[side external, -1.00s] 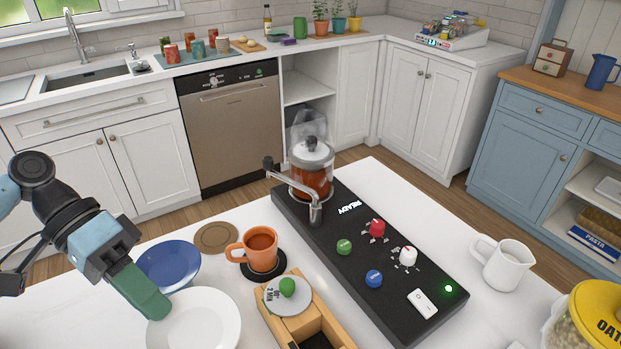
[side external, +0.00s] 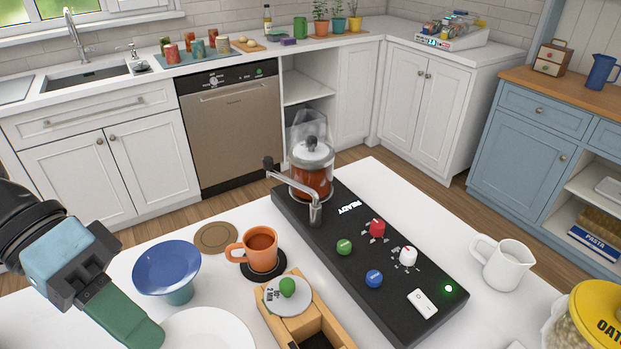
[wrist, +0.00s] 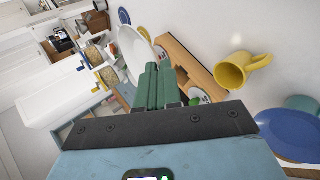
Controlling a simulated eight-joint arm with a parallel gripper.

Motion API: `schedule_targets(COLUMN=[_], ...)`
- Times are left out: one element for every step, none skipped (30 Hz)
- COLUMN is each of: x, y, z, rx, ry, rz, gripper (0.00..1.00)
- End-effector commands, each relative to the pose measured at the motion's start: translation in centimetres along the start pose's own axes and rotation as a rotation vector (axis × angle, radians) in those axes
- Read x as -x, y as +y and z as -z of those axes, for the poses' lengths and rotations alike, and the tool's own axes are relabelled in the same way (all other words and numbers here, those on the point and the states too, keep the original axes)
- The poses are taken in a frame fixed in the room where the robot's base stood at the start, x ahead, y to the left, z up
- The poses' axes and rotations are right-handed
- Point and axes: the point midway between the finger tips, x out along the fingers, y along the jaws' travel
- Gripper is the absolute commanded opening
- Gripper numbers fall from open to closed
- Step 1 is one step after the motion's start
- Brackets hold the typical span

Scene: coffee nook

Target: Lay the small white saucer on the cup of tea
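An orange cup of tea (side external: 261,247) stands upright on a black coaster (side external: 262,272). A white plate-like dish (side external: 208,325) is at the bottom edge, partly cut off; a white dish also shows in the wrist view (wrist: 133,52). A smaller white disc (side external: 289,300) with a green knob (side external: 287,286) lies on a wooden box. My gripper (side external: 148,338) is beside the white dish's left edge; I cannot tell whether they touch. Its green fingers (wrist: 159,86) are close together in the wrist view, with nothing visible between them.
A blue dish on a teal foot (side external: 167,268) stands left of the cup. The wooden box (side external: 312,318) and black control panel (side external: 365,262) lie to its right. A brown round mat (side external: 216,237) lies behind. A yellow mug (wrist: 240,70) shows in the wrist view.

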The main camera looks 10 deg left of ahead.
Motion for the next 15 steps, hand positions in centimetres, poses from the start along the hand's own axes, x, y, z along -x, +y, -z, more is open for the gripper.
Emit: schedule_targets(x=[0.1, 0.1, 0.2, 0.2, 0.2, 0.3, 0.3, 0.3, 0.4, 0.4, 0.4, 0.4, 0.4, 0.4, 0.4], y=[0.2, 0.3, 0.4, 0.4, 0.4, 0.5, 0.5, 0.4, 0.4, 0.3, 0.3, 0.2, 0.1, 0.1, 0.0], z=[1.3, 2.1, 3.2, 4.2, 5.0, 6.2, 7.1, 7.9, 9.0, 9.7, 10.4, 11.2, 11.8, 12.3, 12.8], rx=[0.019, 0.032, 0.049, 0.064, 0.078, 0.097, 0.111, 0.123, 0.140, 0.151, 0.162, 0.176, 0.185, 0.192, 0.201], ry=[0.022, 0.038, 0.058, 0.076, 0.092, 0.115, 0.130, 0.146, 0.164, 0.178, 0.191, 0.206, 0.217, 0.226, 0.236], rz=[-0.005, -0.008, -0.012, -0.015, -0.019, -0.024, -0.027, -0.031, -0.036, -0.039, -0.043, -0.047, -0.050, -0.053, -0.056], gripper=[0.00, 0.00, 0.00, 0.00, 0.00, 0.00, 0.00, 0.00, 0.00, 0.00, 0.00, 0.00, 0.00, 0.00, 0.00])
